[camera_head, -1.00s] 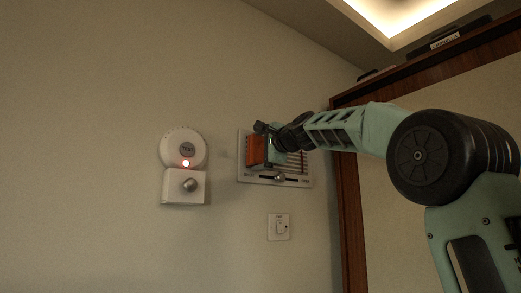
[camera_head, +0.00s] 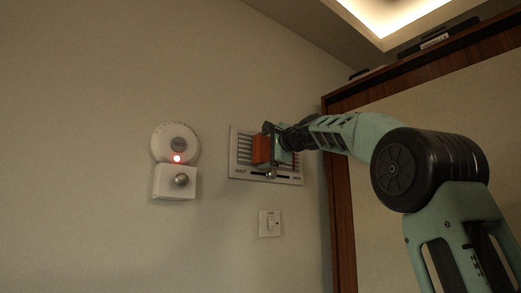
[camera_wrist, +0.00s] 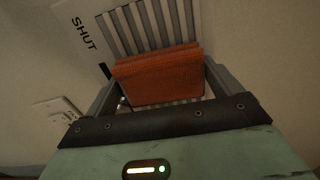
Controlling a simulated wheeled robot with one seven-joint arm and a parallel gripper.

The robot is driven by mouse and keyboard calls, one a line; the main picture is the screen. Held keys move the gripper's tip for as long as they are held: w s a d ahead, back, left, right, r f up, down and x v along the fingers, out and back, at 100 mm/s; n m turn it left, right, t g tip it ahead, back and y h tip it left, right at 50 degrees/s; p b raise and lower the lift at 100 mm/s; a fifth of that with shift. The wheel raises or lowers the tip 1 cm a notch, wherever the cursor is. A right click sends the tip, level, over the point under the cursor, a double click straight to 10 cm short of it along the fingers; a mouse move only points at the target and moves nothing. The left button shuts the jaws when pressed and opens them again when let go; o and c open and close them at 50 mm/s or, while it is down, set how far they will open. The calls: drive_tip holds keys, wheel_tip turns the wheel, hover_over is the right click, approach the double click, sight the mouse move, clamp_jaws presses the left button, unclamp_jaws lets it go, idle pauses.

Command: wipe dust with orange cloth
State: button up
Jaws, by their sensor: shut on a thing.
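The orange cloth (camera_head: 261,149) is a folded block held in my gripper (camera_head: 276,147), in front of the wall vent (camera_head: 241,172). My gripper is shut on the cloth. In the wrist view the cloth (camera_wrist: 159,77) spans the space between the two fingers and covers part of the vent's slats (camera_wrist: 150,27). It lies against or very near the slats; I cannot tell whether it touches. No dust can be made out on the visible slats. The vent has a slider knob (camera_head: 271,174) along its lower edge, and the word SHUT shows beside the slats in the wrist view.
A round white device with a red light (camera_head: 175,143) sits left of the vent, above a white box with a knob (camera_head: 175,182). A light switch (camera_head: 270,223) is below the vent. A brown wooden frame (camera_head: 339,190) stands to the right. The wall between is bare.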

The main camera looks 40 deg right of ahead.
sight(245, 149)
drive_tip(key=d+p, duration=0.1)
drive_tip(key=d, duration=0.8)
drive_tip(key=shift+w+f, duration=0.25)
drive_tip(key=shift+w, duration=0.05)
idle(0.4)
drive_tip(key=shift+s+a+f+b, duration=0.1)
drive_tip(key=shift+a+b, duration=0.1)
drive_tip(key=shift+a, duration=1.6)
drive_tip(key=shift+s+a+r+b, duration=0.1)
drive_tip(key=shift+a+b, duration=0.05)
drive_tip(key=shift+a, duration=1.6)
drive_tip(key=shift+s+a+f+b, duration=0.1)
drive_tip(key=shift+a+b, duration=0.1)
drive_tip(key=shift+a, duration=1.6)
drive_tip(key=shift+s+a+r+p, duration=0.15)
drive_tip(key=shift+a, duration=0.75)
drive_tip(key=shift+s+a+r+p, duration=0.15)
drive_tip(key=shift+a, duration=0.75)
drive_tip(key=shift+s, duration=0.1)
